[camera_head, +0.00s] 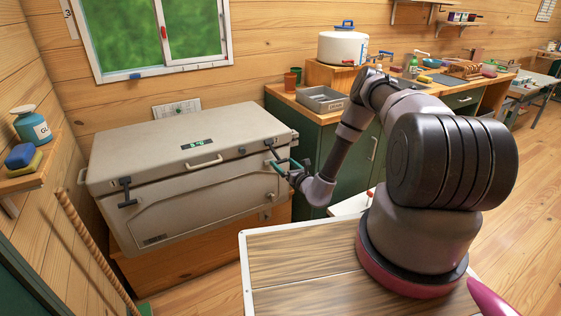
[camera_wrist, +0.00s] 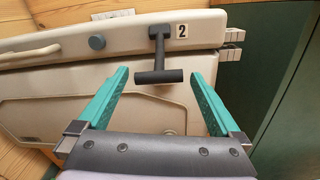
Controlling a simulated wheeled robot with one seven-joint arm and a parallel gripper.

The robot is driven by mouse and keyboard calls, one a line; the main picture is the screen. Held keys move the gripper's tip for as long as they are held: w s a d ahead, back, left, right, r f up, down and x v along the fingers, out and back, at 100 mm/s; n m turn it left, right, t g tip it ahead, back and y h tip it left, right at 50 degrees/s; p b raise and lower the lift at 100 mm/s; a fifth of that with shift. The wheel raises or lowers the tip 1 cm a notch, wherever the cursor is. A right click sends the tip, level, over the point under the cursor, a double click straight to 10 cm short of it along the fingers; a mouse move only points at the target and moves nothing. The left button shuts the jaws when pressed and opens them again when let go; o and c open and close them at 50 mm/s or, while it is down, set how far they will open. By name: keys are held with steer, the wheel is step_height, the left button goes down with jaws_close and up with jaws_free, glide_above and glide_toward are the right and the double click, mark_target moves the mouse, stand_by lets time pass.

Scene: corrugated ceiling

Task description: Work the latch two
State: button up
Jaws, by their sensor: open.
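A beige chest cooler (camera_head: 195,190) stands against the wall in the head view, its lid closed. Latch two is a dark T-shaped handle (camera_wrist: 158,62) beside a label "2" in the wrist view; it hangs down over the lid seam at the cooler's right side. It also shows in the head view (camera_head: 270,149), close to my gripper. My gripper (camera_wrist: 163,92) is open, with its two teal fingers on either side of the latch's crossbar and apart from it. In the head view my gripper (camera_head: 284,167) is at the cooler's right front.
Another dark latch (camera_head: 127,192) hangs at the cooler's left front. A pale lid handle (camera_head: 204,161) and a round knob (camera_wrist: 97,42) are near latch two. A green cabinet (camera_head: 340,175) stands close to the right. Bare floor lies before the cooler.

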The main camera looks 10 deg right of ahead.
mark_target(277, 156)
steer(key=shift+x, duration=1.75)
jaws_close()
steer(key=shift+s+r+g, duration=0.1)
steer(key=shift+r+g, duration=0.5)
steer(key=shift+r, duration=0.1)
steer(key=shift+s+r, duration=0.2)
steer(key=shift+r, duration=0.9)
jaws_free()
steer(key=shift+s+d, duration=0.1)
